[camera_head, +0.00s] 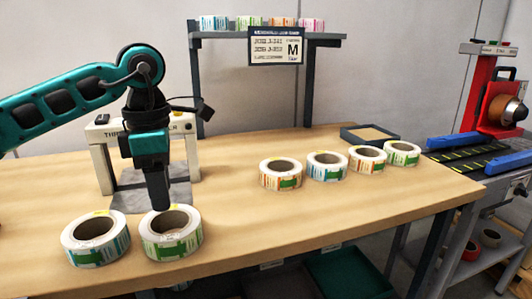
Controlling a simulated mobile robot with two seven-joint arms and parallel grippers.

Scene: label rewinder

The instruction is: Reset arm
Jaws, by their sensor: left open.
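My left arm comes in from the left, and my left gripper (160,205) points straight down over the wooden table. Its dark fingers end at the back edge of a label roll with green print (171,246), just above or behind its core; I cannot tell whether they touch. The gripper is open, and no object shows in it. A second roll with teal and green print (96,252) lies flat just left of that roll. My right gripper is out of view.
A white frame device (102,165) stands behind my left gripper. Several label rolls (281,181) lie in a row at right centre. A dark tray (370,135), a shelf with a sign (276,47) and a red machine (480,88) are beyond. The table's front middle is clear.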

